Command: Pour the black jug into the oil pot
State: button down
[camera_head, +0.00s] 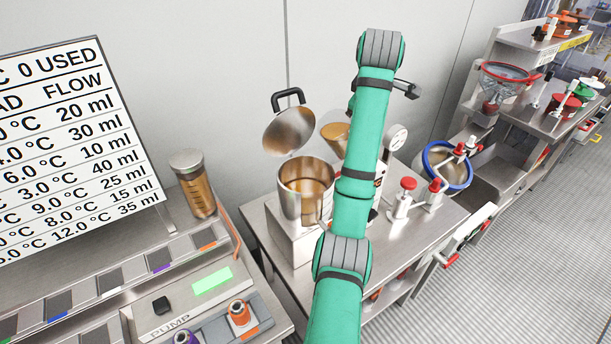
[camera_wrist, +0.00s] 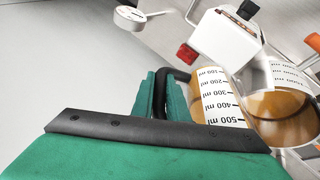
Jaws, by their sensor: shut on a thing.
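The jug with a black handle (camera_wrist: 177,77) and a ml scale (camera_wrist: 222,97) is at the right of the wrist view. My gripper (camera_wrist: 165,95) is shut on that handle, its green fingers on either side. Amber-brown shows inside an open vessel, apparently the jug. In the head view a vessel with amber-brown inside, likely the jug (camera_head: 335,134), shows left of my arm, above and behind the oil pot. The steel oil pot (camera_head: 303,205) is open, with brown inside. My arm hides the gripper in the head view.
A metal lid (camera_head: 290,132) with a black handle stands raised behind the pot. A dial gauge (camera_head: 397,137), red-knobbed valves (camera_head: 405,197) and a blue-rimmed bowl (camera_head: 447,167) are to the right. A brown-filled shaker (camera_head: 193,183) stands left, near a sign (camera_head: 75,140).

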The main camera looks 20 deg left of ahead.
jog(key=shift+r, duration=0.1)
jog(key=shift+s+a, duration=0.15)
jog(key=shift+a, duration=0.15)
jog(key=shift+s+r, duration=0.1)
jog(key=shift+s, duration=0.05)
jog(key=shift+d+r, duration=0.15)
jog(key=shift+d, duration=0.2)
jog(key=shift+s+a+r+t+p, duration=0.1)
jog(key=shift+s+r+t+p, duration=0.1)
jog(key=shift+t+p, duration=0.1)
jog(key=shift+s+a+r+h, duration=0.15)
jog(key=shift+a+r+h, duration=0.15)
jog(key=shift+a, duration=0.2)
jog(key=shift+t, duration=0.3)
jog(key=shift+d+p, duration=0.1)
jog(key=shift+p, duration=0.25)
